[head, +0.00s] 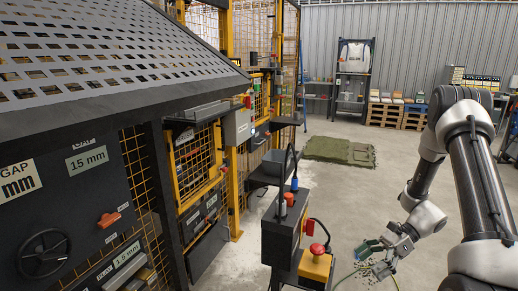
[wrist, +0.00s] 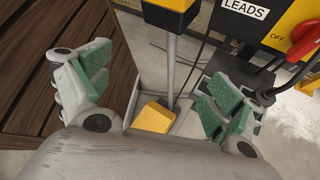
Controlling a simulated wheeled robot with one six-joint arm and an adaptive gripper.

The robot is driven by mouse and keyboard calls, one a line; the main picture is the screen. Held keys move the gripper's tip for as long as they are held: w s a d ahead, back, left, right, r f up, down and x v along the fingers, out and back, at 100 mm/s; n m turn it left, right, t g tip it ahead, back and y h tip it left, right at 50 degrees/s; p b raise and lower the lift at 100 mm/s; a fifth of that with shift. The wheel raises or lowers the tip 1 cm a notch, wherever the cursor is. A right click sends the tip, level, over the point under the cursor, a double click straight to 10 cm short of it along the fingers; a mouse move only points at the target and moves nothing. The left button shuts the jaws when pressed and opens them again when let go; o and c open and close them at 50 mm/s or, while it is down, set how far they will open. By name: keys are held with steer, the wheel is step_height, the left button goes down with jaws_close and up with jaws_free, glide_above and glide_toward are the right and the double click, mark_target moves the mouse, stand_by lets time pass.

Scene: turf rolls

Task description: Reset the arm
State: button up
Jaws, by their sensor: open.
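My gripper (head: 375,259) is at the lower right of the head view, at the end of my bent arm, low over the concrete floor and right of the red-button post. In the wrist view my gripper (wrist: 160,88) has its two green-padded fingers spread wide apart. Nothing is between the pads. Behind the gap show a grey post (wrist: 171,70) and a yellow block (wrist: 153,118), both apart from the fingers as far as I can tell.
A control post with a red button (head: 317,248) stands left of my gripper. A perforated machine hood (head: 100,55) fills the upper left. Green turf (head: 340,151) lies on open floor. Brown slats (wrist: 50,70) and a "LEADS" panel (wrist: 250,15) show in the wrist view.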

steer(key=s+r+n+t+h, duration=0.2)
steer(key=s+r+n, duration=0.4)
steer(key=r, duration=0.5)
steer(key=s+d+r+n+t+h, duration=0.1)
steer(key=s+r+n+h, duration=0.4)
steer(key=r, duration=0.7)
steer(key=s+d+r+n+t+h, duration=0.1)
steer(key=s+r+n+t+h, duration=0.3)
steer(key=s+r+n, duration=0.3)
step_height(320, 180, up, 5)
steer(key=shift+s+d+f+n, duration=0.2)
steer(key=shift+d+n, duration=0.05)
steer(key=shift+n, duration=0.55)
